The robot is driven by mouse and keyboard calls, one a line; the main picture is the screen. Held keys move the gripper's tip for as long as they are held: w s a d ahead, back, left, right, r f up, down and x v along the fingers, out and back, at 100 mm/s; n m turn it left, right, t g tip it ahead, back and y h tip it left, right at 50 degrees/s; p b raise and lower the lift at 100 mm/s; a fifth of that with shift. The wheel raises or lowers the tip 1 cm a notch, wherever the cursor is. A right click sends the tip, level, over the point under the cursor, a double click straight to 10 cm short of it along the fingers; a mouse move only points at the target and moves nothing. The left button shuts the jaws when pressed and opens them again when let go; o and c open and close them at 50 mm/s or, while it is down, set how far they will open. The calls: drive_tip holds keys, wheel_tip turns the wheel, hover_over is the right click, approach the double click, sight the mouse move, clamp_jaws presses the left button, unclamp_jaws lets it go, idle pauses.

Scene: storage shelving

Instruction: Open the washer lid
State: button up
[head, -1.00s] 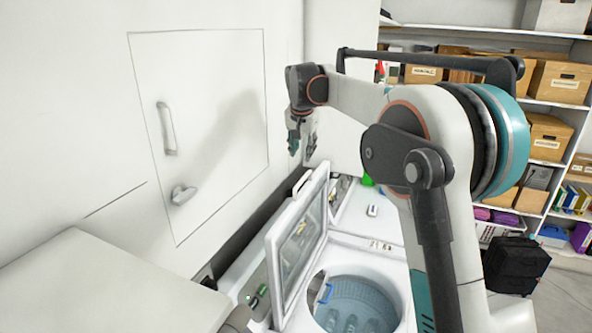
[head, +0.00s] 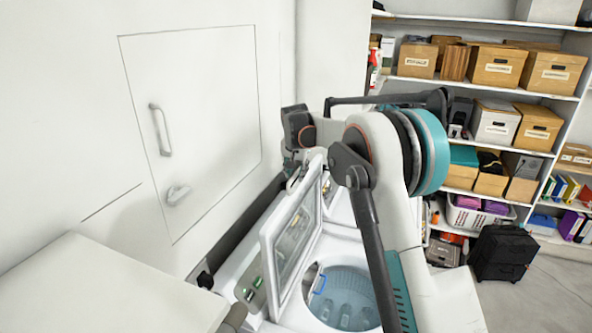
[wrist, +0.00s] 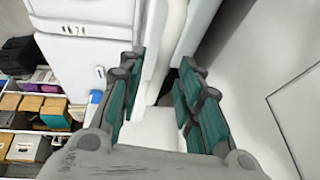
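The washer lid (head: 292,236) is a white framed panel with a clear window. It stands raised, nearly upright, on the left side of the washer (head: 285,318). The round drum opening (head: 345,300) beside it is uncovered. My gripper (head: 291,166) is at the far top corner of the lid, partly hidden by it, and I cannot tell whether they touch. In the wrist view my gripper (wrist: 160,88) has its teal-padded fingers spread apart. White surfaces show beyond and between them, and nothing is clearly held.
A white wall with a panel door (head: 190,130) runs close along the left. A white surface (head: 95,285) fills the near left. Shelves with cardboard boxes (head: 498,66) and a black case (head: 503,254) stand on the right. Open floor (head: 560,290) lies at the near right.

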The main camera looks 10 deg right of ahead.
clamp_jaws()
drive_tip(key=s+d+f+t+y+b, duration=0.1)
drive_tip(key=s+d+f+y+b, duration=0.1)
drive_tip(key=s+d+b, duration=0.4)
drive_tip(key=s+d, duration=0.3)
drive_tip(key=d, duration=0.4)
drive_tip(key=shift+d+f+t, duration=0.2)
drive_tip(key=shift+d+t, duration=0.1)
